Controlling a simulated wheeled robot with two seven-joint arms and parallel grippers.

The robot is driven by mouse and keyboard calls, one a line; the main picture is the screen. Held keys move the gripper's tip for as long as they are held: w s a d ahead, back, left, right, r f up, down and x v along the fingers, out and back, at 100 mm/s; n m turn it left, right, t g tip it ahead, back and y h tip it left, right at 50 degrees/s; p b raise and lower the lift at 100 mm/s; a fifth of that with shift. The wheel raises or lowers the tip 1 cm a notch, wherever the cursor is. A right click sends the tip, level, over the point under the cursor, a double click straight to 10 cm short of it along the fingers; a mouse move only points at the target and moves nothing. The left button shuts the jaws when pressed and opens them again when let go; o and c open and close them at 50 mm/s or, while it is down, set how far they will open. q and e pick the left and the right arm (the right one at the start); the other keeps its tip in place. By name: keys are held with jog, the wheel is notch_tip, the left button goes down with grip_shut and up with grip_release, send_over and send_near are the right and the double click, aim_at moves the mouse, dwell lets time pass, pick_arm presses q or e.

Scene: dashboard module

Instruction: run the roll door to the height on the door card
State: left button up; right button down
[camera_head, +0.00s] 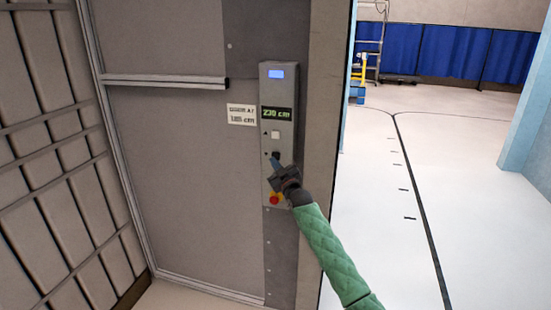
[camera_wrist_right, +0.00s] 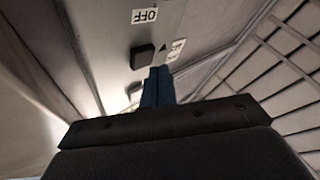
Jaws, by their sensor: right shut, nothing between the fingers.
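A grey control box (camera_head: 266,100) is mounted on the wall, with a small blue screen at its top. Its green-lit readout (camera_head: 277,114) seems to say 230 cm. Below are a white button (camera_head: 276,134), a black button (camera_head: 276,155) and a red knob (camera_head: 274,199). The door card (camera_head: 242,115) hangs left of the box; its figure is too blurred to read surely. My right gripper (camera_head: 274,163) is shut and empty, its tips at the black button. In the right wrist view its blue fingers (camera_wrist_right: 157,85) end beside a dark button (camera_wrist_right: 142,57); contact is unclear. My left gripper is out of view.
A grey panel (camera_head: 180,170) with a horizontal rail (camera_head: 165,81) stands left of the box. A ribbed beige surface (camera_head: 50,130) fills the left side. I cannot tell which is the roll door. Open pale floor (camera_head: 460,190) lies to the right, with blue curtains (camera_head: 450,52) behind.

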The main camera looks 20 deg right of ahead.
dwell(0.7)
jog(key=shift+w+d, duration=0.1)
jog(key=shift+w+d+b, duration=0.15)
jog(key=shift+w+b, duration=0.1)
jog(key=shift+b, duration=0.05)
jog(key=shift+w+d, duration=0.25)
jog(key=shift+w, duration=0.05)
dwell(0.8)
jog(key=shift+s+a, duration=0.1)
dwell(4.0)
jog(key=shift+s+a, duration=0.4)
jog(key=shift+s, duration=0.2)
jog(key=shift+s+a+p, duration=0.65)
jog(key=shift+s+a, duration=0.05)
jog(key=shift+s, duration=0.35)
jog(key=shift+s+a+p, duration=0.6)
jog(key=shift+s+a, duration=0.1)
jog(key=shift+s, duration=0.3)
